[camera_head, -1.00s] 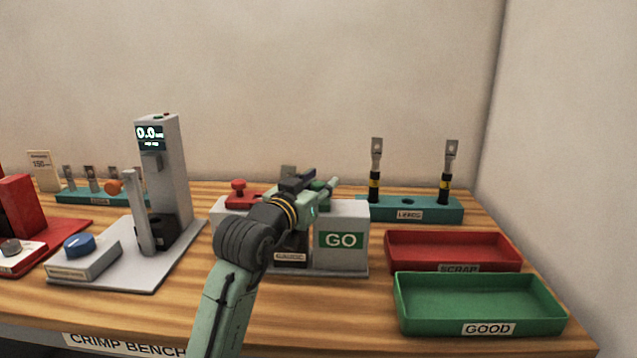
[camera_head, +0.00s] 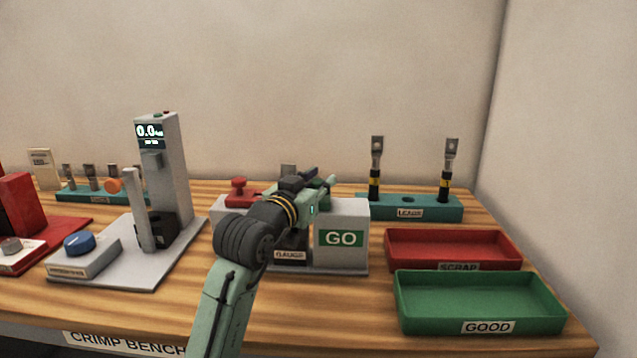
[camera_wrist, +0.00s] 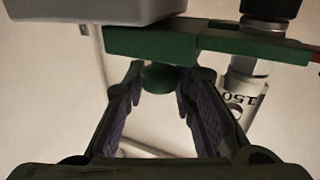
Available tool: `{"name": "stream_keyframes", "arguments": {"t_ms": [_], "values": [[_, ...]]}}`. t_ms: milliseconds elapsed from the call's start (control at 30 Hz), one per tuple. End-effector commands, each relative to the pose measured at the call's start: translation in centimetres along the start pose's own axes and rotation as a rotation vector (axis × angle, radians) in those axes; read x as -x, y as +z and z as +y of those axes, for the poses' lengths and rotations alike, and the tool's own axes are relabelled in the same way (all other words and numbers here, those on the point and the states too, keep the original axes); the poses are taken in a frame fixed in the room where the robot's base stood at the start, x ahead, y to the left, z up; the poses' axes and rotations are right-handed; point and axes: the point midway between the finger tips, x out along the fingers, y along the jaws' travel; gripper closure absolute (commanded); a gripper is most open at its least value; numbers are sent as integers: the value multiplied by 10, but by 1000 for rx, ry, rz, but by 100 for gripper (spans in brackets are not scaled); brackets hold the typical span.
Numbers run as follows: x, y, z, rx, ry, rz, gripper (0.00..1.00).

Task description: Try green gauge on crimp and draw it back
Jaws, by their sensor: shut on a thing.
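The green gauge (camera_head: 320,190) is mostly hidden behind my gripper in the head view, at the top of the gauge stand. In the wrist view it is a flat green bar (camera_wrist: 150,45) with a round knob, and my gripper (camera_wrist: 158,88) has its two fingers closed on that knob. The bar's right end overlaps a lug's crimped barrel (camera_wrist: 240,100), white with dark marking. I cannot tell whether the bar sits around the barrel or only beside it.
The grey GO block (camera_head: 341,238) is right of my wrist. A red gauge (camera_head: 239,190) rests on the stand's left side. The red SCRAP tray (camera_head: 453,248) and green GOOD tray (camera_head: 480,302) look empty. A teal lead rack (camera_head: 430,205) stands behind; a pull tester (camera_head: 165,185) stands left.

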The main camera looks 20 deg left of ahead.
Motion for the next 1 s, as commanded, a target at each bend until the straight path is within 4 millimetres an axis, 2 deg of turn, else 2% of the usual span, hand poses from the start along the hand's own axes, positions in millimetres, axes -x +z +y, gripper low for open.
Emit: {"name": "stream_keyframes", "arguments": {"t_ms": [333,733,767,867,1000], "values": [[-17,1,42,0,6,0,100],[-20,1,50,0,5,-1,100],[-21,1,50,0,6,-1,74],[-21,1,51,0,6,-1,68],[-20,1,50,0,5,-1,68]]}}
